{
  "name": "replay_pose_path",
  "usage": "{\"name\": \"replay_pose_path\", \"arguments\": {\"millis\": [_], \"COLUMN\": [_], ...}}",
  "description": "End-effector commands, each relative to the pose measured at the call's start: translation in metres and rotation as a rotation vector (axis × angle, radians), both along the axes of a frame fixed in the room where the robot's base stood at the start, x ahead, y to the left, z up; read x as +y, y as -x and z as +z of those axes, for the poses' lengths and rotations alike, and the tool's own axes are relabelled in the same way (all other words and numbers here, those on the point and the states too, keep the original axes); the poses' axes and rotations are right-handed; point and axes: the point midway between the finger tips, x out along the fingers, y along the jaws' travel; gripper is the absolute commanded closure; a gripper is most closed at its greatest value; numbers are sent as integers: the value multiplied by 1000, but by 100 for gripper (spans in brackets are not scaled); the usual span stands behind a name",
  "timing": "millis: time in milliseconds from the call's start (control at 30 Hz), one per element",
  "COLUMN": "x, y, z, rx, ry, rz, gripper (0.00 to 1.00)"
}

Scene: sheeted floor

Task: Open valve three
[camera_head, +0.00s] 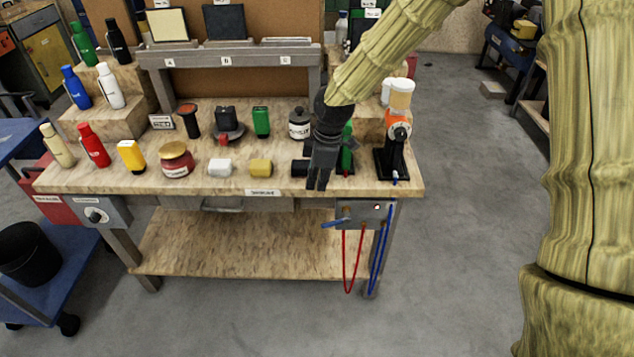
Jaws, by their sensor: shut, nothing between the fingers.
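A grey valve panel (363,215) is fixed to the front right of the workbench, below the top's edge. A blue lever (336,223) sticks out to its left, and a small red spot shows at its upper right. A red hose (348,278) and a blue hose (379,255) hang from it. I cannot read any number there, so which one is valve three cannot be told. My gripper (318,188) points down over the front right of the bench top, above and left of the panel. It looks shut and empty, apart from the lever.
The workbench (230,190) carries bottles, jars and small blocks. A dark cylinder (300,168) lies beside my gripper on the left. A green object (347,150) and an orange-and-black grinder (397,125) stand to its right. The floor (460,250) right of the bench is clear.

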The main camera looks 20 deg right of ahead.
Motion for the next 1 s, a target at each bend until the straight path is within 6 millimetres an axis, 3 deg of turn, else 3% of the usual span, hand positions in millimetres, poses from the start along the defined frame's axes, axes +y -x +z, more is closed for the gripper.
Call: {"name": "replay_pose_path", "arguments": {"millis": [633, 1000], "x": [-33, -37], "y": [7, 10], "z": [-3, 1], "rx": [-46, -57], "ry": [-164, -197], "rz": [-2, 3], "gripper": [100, 100]}}
